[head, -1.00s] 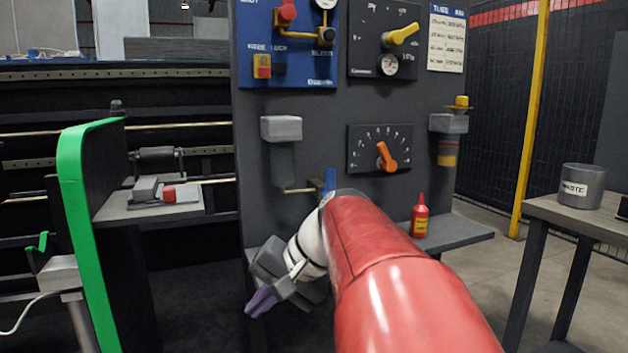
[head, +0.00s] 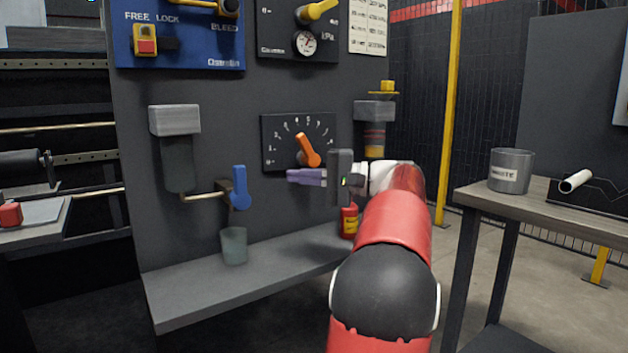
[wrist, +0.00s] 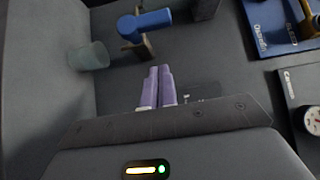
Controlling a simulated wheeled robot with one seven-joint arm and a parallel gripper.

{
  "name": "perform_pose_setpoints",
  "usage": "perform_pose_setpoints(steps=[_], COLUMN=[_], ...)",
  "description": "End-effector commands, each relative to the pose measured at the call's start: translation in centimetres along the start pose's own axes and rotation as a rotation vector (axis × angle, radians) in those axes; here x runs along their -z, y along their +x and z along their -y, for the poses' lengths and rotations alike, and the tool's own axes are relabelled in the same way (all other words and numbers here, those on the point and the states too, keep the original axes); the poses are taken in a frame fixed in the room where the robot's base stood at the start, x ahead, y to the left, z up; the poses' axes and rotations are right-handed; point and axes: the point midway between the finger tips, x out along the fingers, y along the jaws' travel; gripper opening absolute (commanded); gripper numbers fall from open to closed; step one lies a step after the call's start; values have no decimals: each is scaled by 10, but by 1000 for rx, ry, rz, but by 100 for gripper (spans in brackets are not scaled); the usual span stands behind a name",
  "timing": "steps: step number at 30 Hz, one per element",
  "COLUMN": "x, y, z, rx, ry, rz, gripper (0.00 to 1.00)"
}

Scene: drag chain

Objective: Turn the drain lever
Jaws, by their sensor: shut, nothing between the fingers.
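The blue drain lever (head: 240,188) stands upright at the end of a thin brass pipe below the grey filter unit (head: 178,150). It also shows in the wrist view (wrist: 146,22), above and slightly left of the fingertips. My gripper (head: 289,176) has purple fingers, pressed together and empty, pointing left toward the lever. In the head view it is to the right of the lever, apart from it, in front of the dial panel's lower edge. In the wrist view the fingers (wrist: 158,70) also lie together with nothing between them.
A translucent cup (head: 234,246) stands on the grey shelf (head: 190,293) below the lever. An orange-handled dial (head: 308,150) is just above my gripper. A red bottle (head: 348,222) stands on the shelf behind my arm.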

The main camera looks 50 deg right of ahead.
Motion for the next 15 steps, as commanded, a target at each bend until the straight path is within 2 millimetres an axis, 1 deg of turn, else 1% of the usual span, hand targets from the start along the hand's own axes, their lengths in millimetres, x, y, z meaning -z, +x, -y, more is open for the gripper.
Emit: perform_pose_setpoints(steps=[1,6,9,15], x=[-1,-1,-14,-27], y=[13,48,58,70], z=[-1,-1,-2,0], rx=[0,-1,-2,-1], ry=[0,1,0,0], rz=[6,3,1,0], gripper=[0,0,0,0])
